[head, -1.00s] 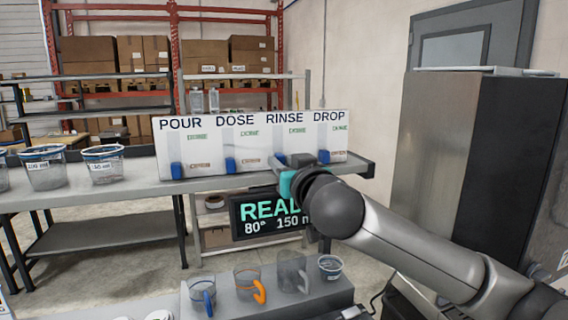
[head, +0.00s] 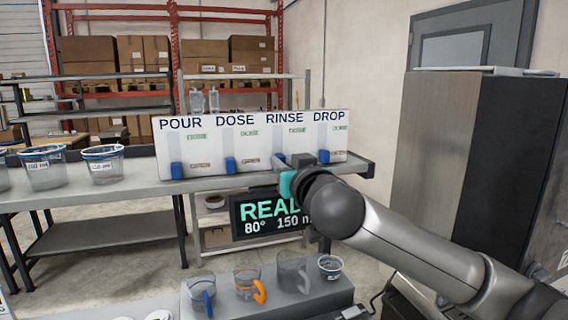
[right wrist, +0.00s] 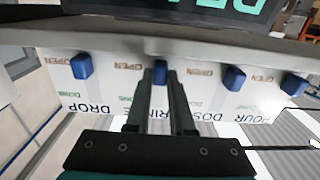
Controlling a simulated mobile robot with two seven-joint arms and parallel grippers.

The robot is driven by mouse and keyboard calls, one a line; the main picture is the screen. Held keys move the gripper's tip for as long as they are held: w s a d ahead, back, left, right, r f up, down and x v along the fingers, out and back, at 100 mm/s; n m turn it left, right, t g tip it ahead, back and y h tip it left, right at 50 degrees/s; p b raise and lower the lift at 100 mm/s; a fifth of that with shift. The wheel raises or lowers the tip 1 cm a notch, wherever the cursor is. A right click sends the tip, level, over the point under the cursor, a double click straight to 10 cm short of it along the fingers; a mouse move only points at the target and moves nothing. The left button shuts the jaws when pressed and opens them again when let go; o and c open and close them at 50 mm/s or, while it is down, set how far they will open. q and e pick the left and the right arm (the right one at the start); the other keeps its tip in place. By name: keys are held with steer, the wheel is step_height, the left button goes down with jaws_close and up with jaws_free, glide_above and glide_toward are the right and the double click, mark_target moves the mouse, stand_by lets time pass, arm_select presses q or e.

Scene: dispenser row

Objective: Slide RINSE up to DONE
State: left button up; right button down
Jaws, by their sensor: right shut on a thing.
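The white panel (head: 205,150) carries four columns, labelled POUR, DOSE, RINSE and DROP. The blue RINSE slider (head: 280,159) is at the bottom of its track, beside the OPEN mark and well below the green DONE mark (head: 297,130). In the upside-down right wrist view, the RINSE slider (right wrist: 160,71) is between the tips of my right gripper (right wrist: 161,80), which is shut on it. In the head view my right gripper (head: 292,165) is partly hidden by its own wrist. My left gripper is not in view.
The neighbouring DROP slider (head: 324,156) and DOSE slider (head: 230,164) are also low on their tracks, close on either side. A display (head: 265,215) hangs below the bench. Several cups stand on a lower grey block (head: 320,294), and labelled tubs (head: 103,170) stand at left.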

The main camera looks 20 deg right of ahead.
stand_by(0.4)
step_height(320, 180, up, 6)
steer(key=p, duration=0.4)
steer(key=shift+p, duration=0.35)
steer(key=shift+r, duration=0.15)
steer(key=c, duration=0.8)
jaws_free()
steer(key=shift+o, duration=0.2)
steer(key=shift+s, duration=0.1)
